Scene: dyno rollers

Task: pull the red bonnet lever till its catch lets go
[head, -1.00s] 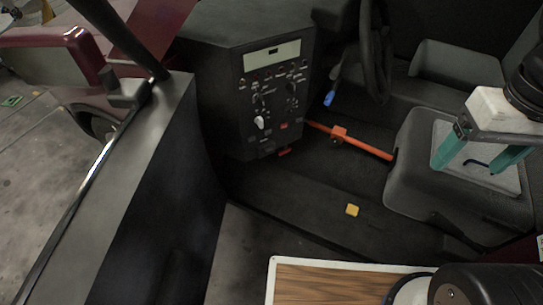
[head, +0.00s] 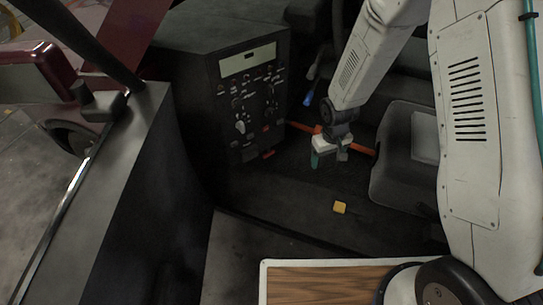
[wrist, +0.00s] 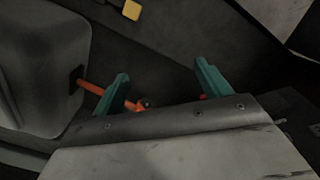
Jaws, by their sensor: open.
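The small red lever (head: 267,154) sticks out from the bottom edge of the dark control panel in the head view. I take it to be the bonnet lever. My gripper (head: 328,162) points down over the cab floor, right of the lever and apart from it. Its teal fingers are open with nothing between their tips; they also show in the wrist view (wrist: 162,70). A small red bit (wrist: 203,97) shows beside the right finger in the wrist view; I cannot tell what it belongs to. The catch is not visible.
An orange bar (head: 361,149) runs from the panel towards the grey seat (head: 400,185), partly hidden behind my gripper. A blue-tipped stalk (head: 308,98) is above it. A yellow block (head: 339,207) lies on the dark floor. A wood-topped board (head: 330,285) is in front.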

